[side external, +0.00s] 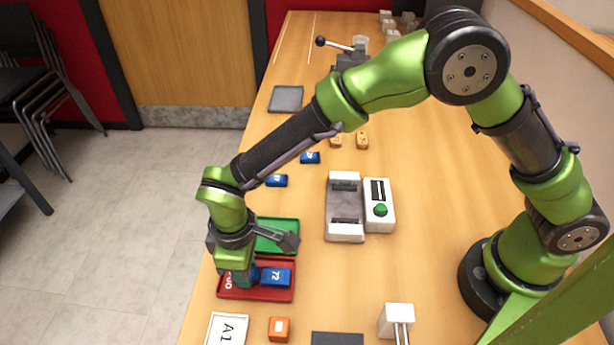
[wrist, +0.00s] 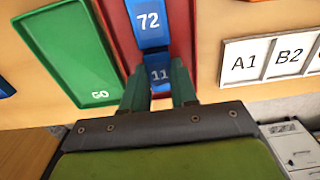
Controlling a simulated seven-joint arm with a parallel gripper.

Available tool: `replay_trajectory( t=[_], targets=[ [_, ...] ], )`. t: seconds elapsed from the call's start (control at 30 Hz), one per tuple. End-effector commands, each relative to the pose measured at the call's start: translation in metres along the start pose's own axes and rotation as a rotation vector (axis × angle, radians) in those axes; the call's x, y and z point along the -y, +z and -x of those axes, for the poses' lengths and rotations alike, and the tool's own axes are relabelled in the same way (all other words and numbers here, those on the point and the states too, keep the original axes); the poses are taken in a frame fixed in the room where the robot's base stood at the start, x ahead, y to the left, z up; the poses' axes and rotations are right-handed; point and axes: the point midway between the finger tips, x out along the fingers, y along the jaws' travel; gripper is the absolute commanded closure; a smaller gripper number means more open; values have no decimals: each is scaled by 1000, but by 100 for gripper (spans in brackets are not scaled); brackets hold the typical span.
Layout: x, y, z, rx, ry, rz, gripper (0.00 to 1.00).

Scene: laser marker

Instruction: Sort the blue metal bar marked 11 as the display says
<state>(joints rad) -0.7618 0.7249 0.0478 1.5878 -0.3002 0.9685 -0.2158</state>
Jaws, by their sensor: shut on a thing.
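The blue metal bar marked 11 (wrist: 159,74) is between the fingers of my gripper (wrist: 160,92), which is shut on it. The bar is over or in the red tray (side external: 228,294); I cannot tell whether it touches the tray floor. A blue bar marked 72 (side external: 275,277) lies in the same tray, close to the held bar; it also shows in the wrist view (wrist: 149,20). The green tray marked GO (wrist: 72,48) is beside the red tray and empty where visible. The display (side external: 378,190) on the white box is too small to read.
A grey-white marking fixture (side external: 345,207) stands beside the white box with its green button (side external: 380,209). Blue bars (side external: 276,181) (side external: 310,158), wooden blocks (side external: 362,141) and a grey tray (side external: 286,99) lie farther back. An A1 card (side external: 227,330) and orange block (side external: 279,329) are near the front.

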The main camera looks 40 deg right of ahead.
Motion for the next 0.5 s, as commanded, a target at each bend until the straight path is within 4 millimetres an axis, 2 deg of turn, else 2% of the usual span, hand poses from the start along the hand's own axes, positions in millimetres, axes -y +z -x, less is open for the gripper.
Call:
replay_trajectory(
  t=[0.47,0.5],
  targets=[
    [0,0,-2,0,0,0,100],
    [0,0,-2,0,0,0,71]
  ],
)
